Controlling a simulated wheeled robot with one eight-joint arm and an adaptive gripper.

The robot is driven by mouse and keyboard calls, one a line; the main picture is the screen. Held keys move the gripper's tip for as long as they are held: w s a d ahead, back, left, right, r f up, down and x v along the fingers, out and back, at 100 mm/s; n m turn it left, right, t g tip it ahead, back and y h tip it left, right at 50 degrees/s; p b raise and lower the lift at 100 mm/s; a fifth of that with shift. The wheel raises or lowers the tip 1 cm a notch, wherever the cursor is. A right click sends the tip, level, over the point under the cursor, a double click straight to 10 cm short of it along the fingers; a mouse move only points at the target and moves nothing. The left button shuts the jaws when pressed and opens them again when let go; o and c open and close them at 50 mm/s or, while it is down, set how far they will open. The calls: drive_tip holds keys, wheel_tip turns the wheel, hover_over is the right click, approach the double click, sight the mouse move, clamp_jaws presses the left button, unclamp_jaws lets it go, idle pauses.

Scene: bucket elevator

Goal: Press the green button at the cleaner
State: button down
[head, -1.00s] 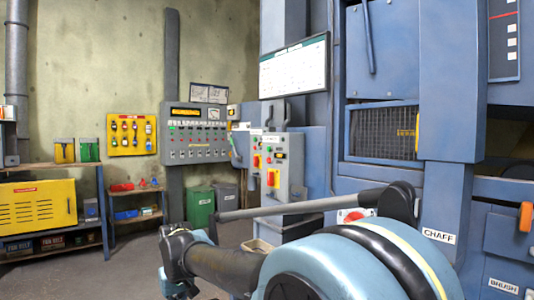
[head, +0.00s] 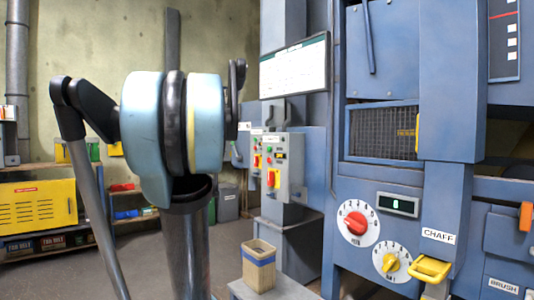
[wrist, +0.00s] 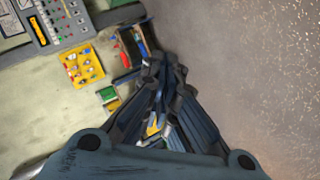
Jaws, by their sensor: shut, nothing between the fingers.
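The cleaner appears to be the big blue machine (head: 383,195) on the right of the head view. It carries a red dial (head: 355,222), a yellow dial (head: 391,263) and a small display (head: 398,204). A grey control box (head: 291,173) with small coloured buttons and a yellow-and-red switch stands left of it. My gripper (wrist: 163,72) is shut and empty in the wrist view, over a blurred, tilted scene. It touches nothing that I can see and is hidden in the head view.
A tan bin (head: 259,272) stands on a grey block before the machine. A yellow handle (head: 431,268) sticks out at the lower right. A yellow cabinet (head: 38,207) is at the left. In the wrist view, a button panel (wrist: 62,15) and a yellow board (wrist: 82,64) show; bare floor lies right.

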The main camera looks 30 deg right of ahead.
sight(269, 149)
drive_tip(key=w+d+r+n+t+h, duration=0.1)
drive_tip(key=w+d+r+n+h, duration=0.1)
drive_tip(key=d+r, duration=0.4)
drive_tip(key=w+d+r+n+t+h, duration=0.1)
drive_tip(key=w+d+r+h, duration=0.3)
drive_tip(key=d, duration=1)
drive_tip(key=w+d+r+n+t+h, duration=0.1)
drive_tip(key=w+d+r+n+h, duration=0.2)
drive_tip(key=d, duration=0.8)
wheel_tip(269, 149, up, 5)
drive_tip(key=shift+f+t+h, duration=0.1)
drive_tip(key=shift+t+h, duration=0.2)
drive_tip(key=shift+h, duration=0.7)
drive_tip(key=shift+d, duration=0.1)
drive_tip(key=d, duration=0.8)
drive_tip(key=shift+w+d, duration=0.35)
drive_tip(key=shift+d, duration=0.15)
drive_tip(key=shift+d, duration=0.35)
